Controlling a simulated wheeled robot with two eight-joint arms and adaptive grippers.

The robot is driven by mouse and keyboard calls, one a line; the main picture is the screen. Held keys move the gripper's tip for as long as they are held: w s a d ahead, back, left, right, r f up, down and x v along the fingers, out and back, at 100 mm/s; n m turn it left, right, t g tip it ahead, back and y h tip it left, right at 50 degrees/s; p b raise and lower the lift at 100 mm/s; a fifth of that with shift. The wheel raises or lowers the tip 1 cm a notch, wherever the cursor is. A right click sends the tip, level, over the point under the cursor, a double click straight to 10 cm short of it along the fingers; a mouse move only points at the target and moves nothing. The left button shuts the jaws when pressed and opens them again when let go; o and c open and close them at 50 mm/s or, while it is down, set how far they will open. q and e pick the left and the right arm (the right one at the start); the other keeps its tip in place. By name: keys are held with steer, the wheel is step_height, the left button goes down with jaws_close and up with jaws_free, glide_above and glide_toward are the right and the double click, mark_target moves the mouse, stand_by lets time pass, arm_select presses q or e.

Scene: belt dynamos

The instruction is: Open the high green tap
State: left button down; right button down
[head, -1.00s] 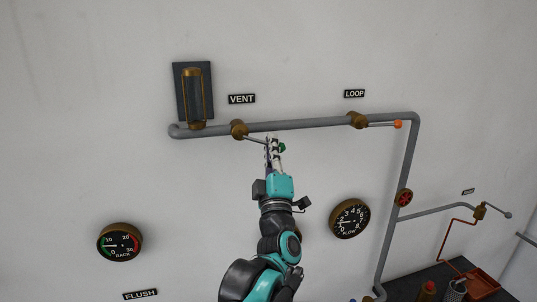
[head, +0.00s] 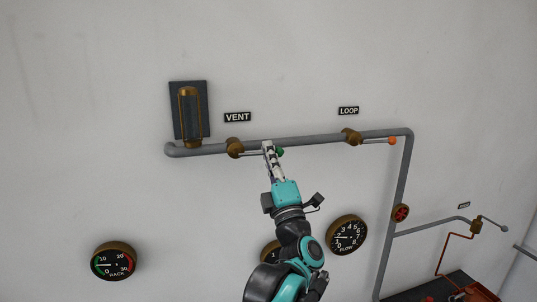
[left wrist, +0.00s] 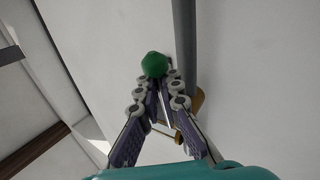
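The high green tap has a brass body (head: 235,147) on the upper pipe under the VENT label. Its thin lever runs right, nearly along the pipe, to a green knob (head: 280,152). My left gripper (head: 268,147) reaches up from below, its fingers close together at the lever just left of the knob. In the left wrist view the green knob (left wrist: 154,65) shows just beyond the fingertips (left wrist: 160,85), which close in on the lever from both sides. The exact contact is partly hidden by the fingers. My right gripper is not in view.
The grey pipe (head: 300,141) runs along the wall. A LOOP valve (head: 352,137) with an orange-knobbed lever (head: 392,140) is to the right. A sight glass (head: 189,112) stands upper left. Gauges (head: 117,261) and (head: 346,235) hang lower. The wall above is bare.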

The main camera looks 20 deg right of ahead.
arm_select(q)
steer(key=shift+r, duration=0.1)
steer(key=c, duration=1.7)
jaws_free()
steer(key=shift+d, duration=0.1)
steer(key=v, duration=0.7)
steer(key=shift+s+f, duration=0.1)
steer(key=shift+f, duration=0.15)
